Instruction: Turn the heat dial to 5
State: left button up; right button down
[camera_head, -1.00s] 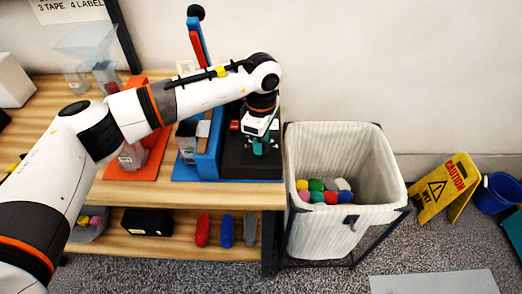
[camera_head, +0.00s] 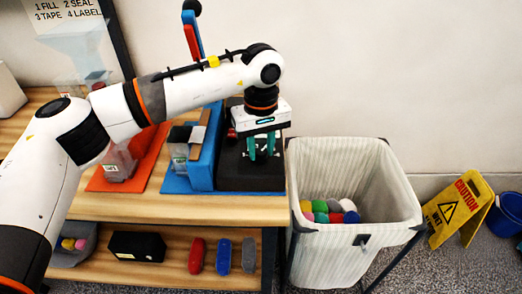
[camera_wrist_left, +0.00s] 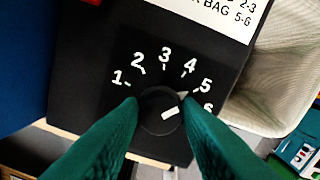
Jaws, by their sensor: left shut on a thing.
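The heat dial is a round black knob (camera_wrist_left: 157,118) on a black panel (camera_wrist_left: 100,75) with white numbers 1 to 6 around it. It carries a white bar and a pale pointer. The pointer tip is at upper right, close to the mark for 5. My left gripper (camera_wrist_left: 160,108) has its teal fingers on both sides of the knob and is shut on it. In the head view the left gripper (camera_head: 262,150) points down over the black sealer unit (camera_head: 237,172); the knob is hidden there. My right gripper is not in view.
A blue stand (camera_head: 206,150) with a red and blue lever (camera_head: 192,38) is left of the panel. An orange stand (camera_head: 148,165) is further left. A fabric bin (camera_head: 345,240) with coloured items stands right of the table. A yellow caution sign (camera_head: 455,208) is at far right.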

aim_at(261, 151)
pick_arm(q)
jog(key=shift+m, duration=0.6)
jog(key=o, duration=1)
jog(key=shift+c, duration=0.2)
notch_tip(261, 151, up, 12)
jog(key=shift+b, duration=0.4)
